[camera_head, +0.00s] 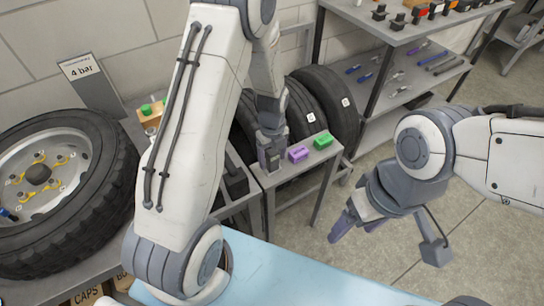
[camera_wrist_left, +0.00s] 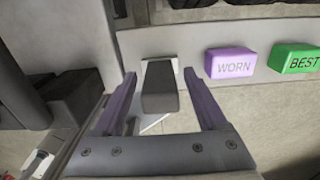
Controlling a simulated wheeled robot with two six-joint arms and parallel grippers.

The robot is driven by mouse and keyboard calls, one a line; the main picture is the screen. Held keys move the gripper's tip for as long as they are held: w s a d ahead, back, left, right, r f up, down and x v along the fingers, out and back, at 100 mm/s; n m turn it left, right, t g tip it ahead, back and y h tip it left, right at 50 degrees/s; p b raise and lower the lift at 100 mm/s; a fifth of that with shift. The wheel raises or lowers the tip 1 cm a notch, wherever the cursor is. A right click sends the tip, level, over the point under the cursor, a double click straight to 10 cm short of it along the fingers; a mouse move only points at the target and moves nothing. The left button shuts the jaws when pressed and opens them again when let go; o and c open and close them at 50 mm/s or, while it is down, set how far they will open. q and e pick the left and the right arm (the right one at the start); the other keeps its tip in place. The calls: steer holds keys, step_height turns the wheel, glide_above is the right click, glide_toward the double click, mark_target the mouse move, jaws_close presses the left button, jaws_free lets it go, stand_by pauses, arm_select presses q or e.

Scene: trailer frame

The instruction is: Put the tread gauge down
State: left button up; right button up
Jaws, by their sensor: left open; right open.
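The tread gauge (camera_wrist_left: 160,88), a dark grey block with a pale part at its far end, shows in the left wrist view between the purple fingers of my left gripper (camera_wrist_left: 160,74). The fingers are open, with a gap on each side of the gauge. In the head view my left gripper (camera_head: 271,165) points down at the left end of the narrow grey bench (camera_head: 285,174); it largely hides the gauge there. My right gripper (camera_head: 345,222) hangs open and empty over the floor at the right.
A purple WORN block (camera_head: 298,154) and a green BEST block (camera_head: 323,141) sit right of my left gripper on the bench. Tyres (camera_head: 325,100) stand behind it. A large wheel (camera_head: 60,185) is at left, and a tool shelf (camera_head: 420,65) at back right.

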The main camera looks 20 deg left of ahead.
arm_select(q)
step_height(320, 180, up, 12)
steer(key=s+d+r+n, duration=0.7)
steer(key=s+d+n, duration=0.2)
steer(key=s+d, duration=0.2)
steer(key=s+d+r+n+h, duration=0.1)
steer(key=s+d+r+n, duration=0.1)
steer(key=s+n, duration=0.7)
steer(key=shift+s+d+r, duration=0.15)
steer(key=shift+s+d, duration=0.35)
steer(key=shift+s, duration=1.35)
steer(key=shift+p, duration=0.3)
